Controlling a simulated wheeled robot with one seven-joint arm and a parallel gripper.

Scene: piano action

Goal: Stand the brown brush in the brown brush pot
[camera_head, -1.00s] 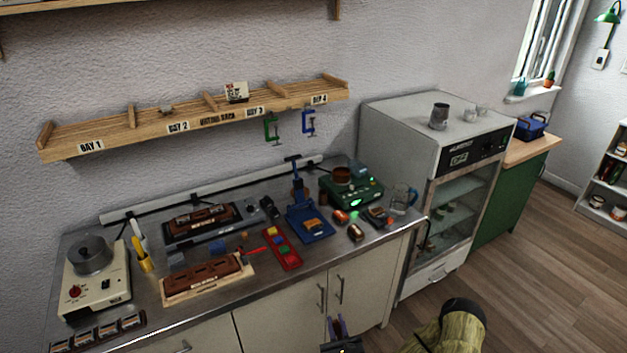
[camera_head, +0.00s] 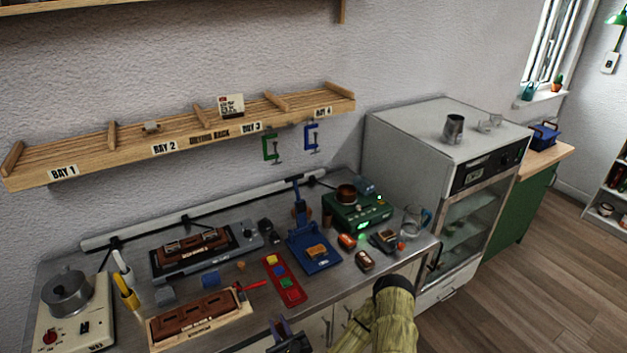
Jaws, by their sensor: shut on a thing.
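My gripper (camera_head: 288,333), dark with purplish fingers, is at the bottom edge of the picture, in front of the bench's front edge. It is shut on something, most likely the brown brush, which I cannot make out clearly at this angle. A small brown upright cylinder (camera_head: 327,218), possibly the brown brush pot, stands on the bench between the blue press and the green unit. My gripper is well apart from it, nearer the camera and lower in the picture. Its opening is too small to make out.
A blue press (camera_head: 313,252), a red tray (camera_head: 287,289), a green unit (camera_head: 356,218) and a glass mug (camera_head: 411,222) crowd the steel bench. The wooden rack (camera_head: 190,138) overhangs the back.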

